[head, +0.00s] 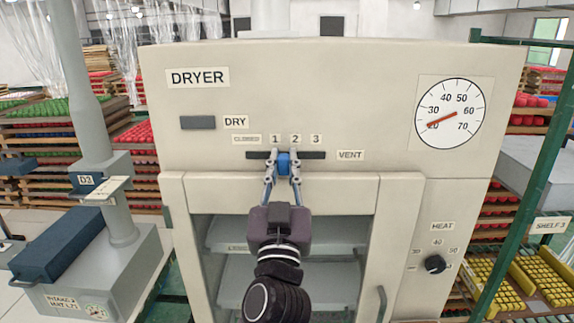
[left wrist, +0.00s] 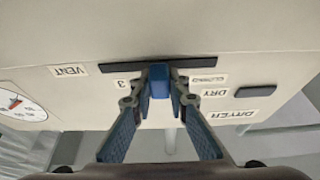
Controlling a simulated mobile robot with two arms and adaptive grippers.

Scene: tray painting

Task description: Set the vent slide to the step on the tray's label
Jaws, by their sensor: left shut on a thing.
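The vent slide (head: 284,163) is a small blue block in a dark horizontal slot (head: 314,155) on the dryer's front. It sits between the marks 1 and 2; CLOSED is at the left, 3 at the right. My left gripper (head: 283,174) is shut on the slide, one finger each side. In the left wrist view, upside down, the slide (left wrist: 159,80) is between the fingertips (left wrist: 158,98). Grey trays (head: 322,271) lie in the dryer behind its window; a small label (head: 237,247) there is too small to read. My right gripper is not in view.
The dryer (head: 370,100) has a dial (head: 451,114), a dark DRY bar (head: 198,122), a HEAT knob (head: 435,264) and a door handle (head: 381,303). A green rack post (head: 529,180) stands at the right. A dark blue box (head: 60,243) is at the left.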

